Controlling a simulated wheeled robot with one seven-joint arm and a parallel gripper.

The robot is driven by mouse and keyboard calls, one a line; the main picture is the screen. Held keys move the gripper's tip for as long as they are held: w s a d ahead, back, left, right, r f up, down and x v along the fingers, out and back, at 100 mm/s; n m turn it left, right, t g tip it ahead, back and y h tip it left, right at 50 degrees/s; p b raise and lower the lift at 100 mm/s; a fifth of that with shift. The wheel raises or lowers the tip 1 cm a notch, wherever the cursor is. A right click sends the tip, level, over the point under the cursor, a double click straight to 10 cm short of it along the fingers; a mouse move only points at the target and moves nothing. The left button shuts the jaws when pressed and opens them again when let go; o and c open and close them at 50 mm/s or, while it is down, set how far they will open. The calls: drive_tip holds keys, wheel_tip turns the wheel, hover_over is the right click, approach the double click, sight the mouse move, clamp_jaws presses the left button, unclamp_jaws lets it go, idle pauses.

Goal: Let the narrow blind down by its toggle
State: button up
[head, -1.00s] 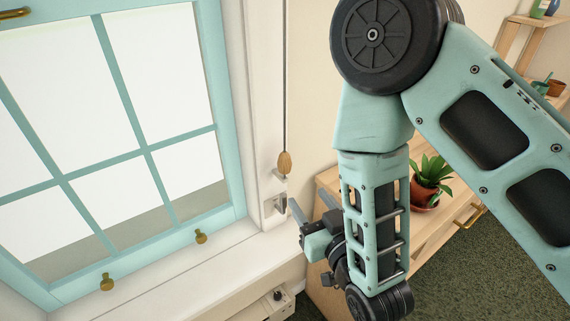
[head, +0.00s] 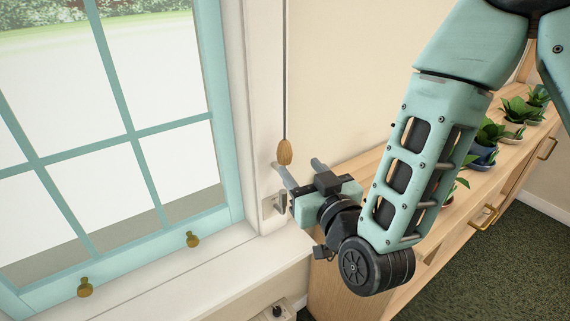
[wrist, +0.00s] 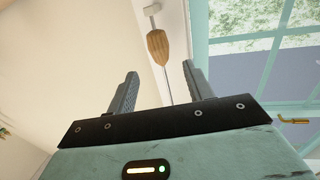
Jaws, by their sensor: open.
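The toggle (head: 285,151) is a small wooden acorn shape at the low end of a thin dark cord (head: 285,70), beside the window frame. My gripper (head: 298,166) is open, its two fingers pointing at the wall just below the toggle in the head view. In the wrist view the toggle (wrist: 157,46) shows beyond and between the spread fingertips (wrist: 160,72). Nothing is held, and I cannot tell whether a finger touches the cord. A light-coloured cleat (head: 279,203) sits on the frame below the toggle. The blind itself is not in view.
The teal window (head: 140,140) with brass knobs (head: 192,239) fills the left, above a white sill (head: 190,275). A wooden cabinet (head: 345,170) with potted plants (head: 483,156) stands right, under and behind my arm. The wall beside the toggle is bare.

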sight(288, 153)
drive_tip(key=p+x, duration=0.1)
drive_tip(key=x, duration=0.8)
drive_tip(key=shift+p, duration=0.35)
drive_tip(key=shift+s, duration=0.1)
clamp_jaws()
